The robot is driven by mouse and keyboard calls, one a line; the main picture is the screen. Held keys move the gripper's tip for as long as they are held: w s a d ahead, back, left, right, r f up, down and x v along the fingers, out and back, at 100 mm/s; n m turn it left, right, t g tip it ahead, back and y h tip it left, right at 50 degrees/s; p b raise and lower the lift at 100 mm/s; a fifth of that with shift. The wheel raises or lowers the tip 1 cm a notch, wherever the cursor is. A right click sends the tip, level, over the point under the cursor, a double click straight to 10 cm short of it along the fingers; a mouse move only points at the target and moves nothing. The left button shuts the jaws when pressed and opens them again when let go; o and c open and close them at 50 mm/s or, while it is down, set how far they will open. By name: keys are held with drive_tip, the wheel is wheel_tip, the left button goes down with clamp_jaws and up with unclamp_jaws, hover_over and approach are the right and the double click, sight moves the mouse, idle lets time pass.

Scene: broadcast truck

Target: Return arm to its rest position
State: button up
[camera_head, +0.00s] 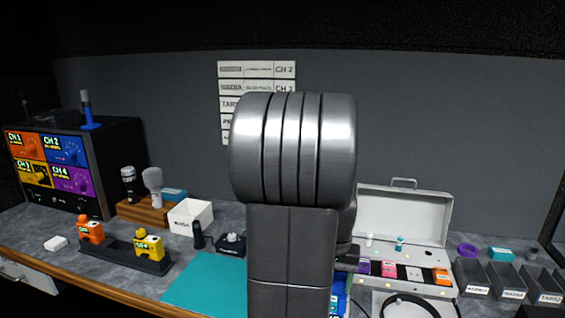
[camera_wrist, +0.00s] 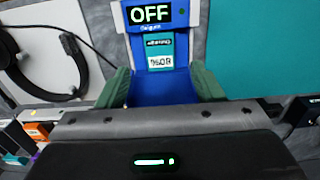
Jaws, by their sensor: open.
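My arm (camera_head: 290,260) rises in the middle of the head view and hides what lies behind it. My gripper (camera_wrist: 163,88) shows in the wrist view, with its two green fingers apart. A blue pack (camera_wrist: 160,50) with a screen reading "OFF" and a teal label lies beyond and between the fingers. I cannot tell whether the fingers touch it. In the head view a sliver of blue (camera_head: 339,292) shows just right of my arm. The gripper itself is hidden there.
A teal mat (camera_head: 205,283) lies left of my arm. An orange pack (camera_head: 90,229) and a yellow pack (camera_head: 149,243) sit in a dark rack. An open case (camera_head: 403,220), headphones (camera_head: 408,302) and dark bins (camera_head: 508,277) stand right. A four-colour unit (camera_head: 110,150) stands far left.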

wheel_tip(320, 180, down, 5)
drive_tip(key=shift+f, duration=0.15)
drive_tip(key=shift+r, duration=0.35)
drive_tip(key=shift+f, duration=0.1)
